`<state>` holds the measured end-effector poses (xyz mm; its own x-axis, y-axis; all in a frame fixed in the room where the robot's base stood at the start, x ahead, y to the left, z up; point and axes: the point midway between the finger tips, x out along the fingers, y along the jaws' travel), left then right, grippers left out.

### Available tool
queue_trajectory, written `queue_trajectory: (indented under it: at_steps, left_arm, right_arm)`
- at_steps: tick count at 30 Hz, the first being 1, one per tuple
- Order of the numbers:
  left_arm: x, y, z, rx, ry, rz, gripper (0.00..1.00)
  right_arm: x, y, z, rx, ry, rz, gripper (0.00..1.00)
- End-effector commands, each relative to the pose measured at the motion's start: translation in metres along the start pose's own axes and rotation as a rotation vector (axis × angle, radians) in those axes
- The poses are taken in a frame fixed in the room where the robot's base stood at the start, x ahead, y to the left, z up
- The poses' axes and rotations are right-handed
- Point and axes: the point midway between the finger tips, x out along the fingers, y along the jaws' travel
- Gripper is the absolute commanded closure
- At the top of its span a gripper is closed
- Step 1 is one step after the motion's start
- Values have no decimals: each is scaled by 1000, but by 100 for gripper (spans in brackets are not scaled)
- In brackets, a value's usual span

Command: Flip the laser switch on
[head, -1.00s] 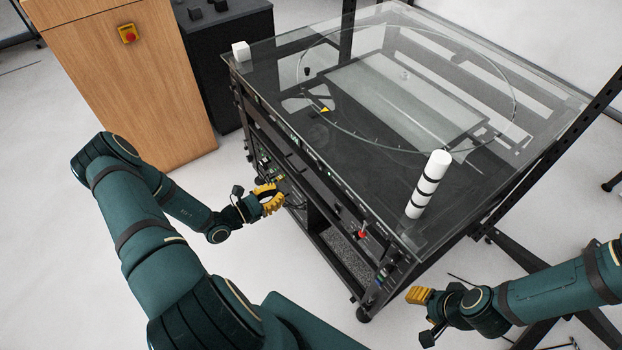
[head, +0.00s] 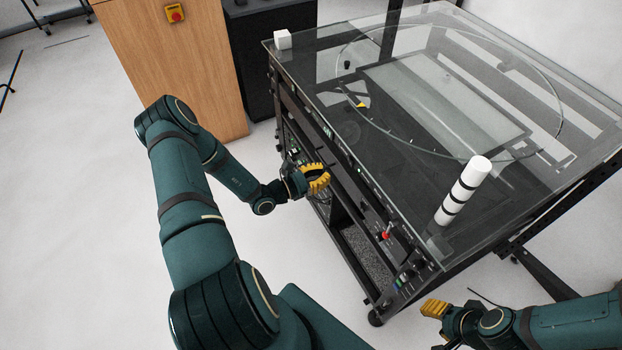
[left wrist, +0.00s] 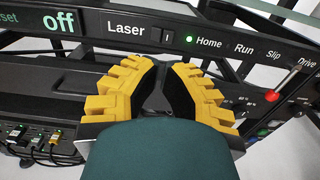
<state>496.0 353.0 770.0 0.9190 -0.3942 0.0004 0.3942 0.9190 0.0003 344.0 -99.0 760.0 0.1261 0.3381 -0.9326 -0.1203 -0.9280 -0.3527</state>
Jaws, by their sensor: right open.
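The laser switch (left wrist: 167,37) is a small dark switch marked "I", just right of the "Laser" label on the black front panel (left wrist: 90,38) in the left wrist view. It is too small to make out in the head view, and its on or off position is unclear. My left gripper (head: 322,176) is at the front of the turntable rack. In the left wrist view its yellow fingers (left wrist: 163,64) are partly open and empty, with the tips just below the switch; contact cannot be told. My right gripper (head: 428,307) is open near the rack's front right corner.
The glass-topped turntable (head: 400,160) carries a white banded cylinder (head: 462,190) and a white cube (head: 282,39). A red knob (head: 384,236) sits low on the front. A green light (left wrist: 190,38) glows by "Home". A wooden cabinet (head: 185,70) stands behind my left arm.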

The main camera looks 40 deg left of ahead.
Motion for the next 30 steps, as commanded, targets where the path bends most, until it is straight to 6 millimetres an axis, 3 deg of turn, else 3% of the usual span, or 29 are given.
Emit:
queue_trajectory:
  at_steps: [6, 12, 30]
  left_arm:
    - [42, -1, -1, 0, -1, -2, 100]
    - [66, -1, -1, 0, -1, -2, 100]
    - [77, -2, 1, -2, 0, -1, 100]
  right_arm:
    - [6, 2, 0, -1, 1, 0, 53]
    - [9, 4, 0, -1, 3, 0, 53]
    - [6, 2, -1, -1, 3, 0, 53]
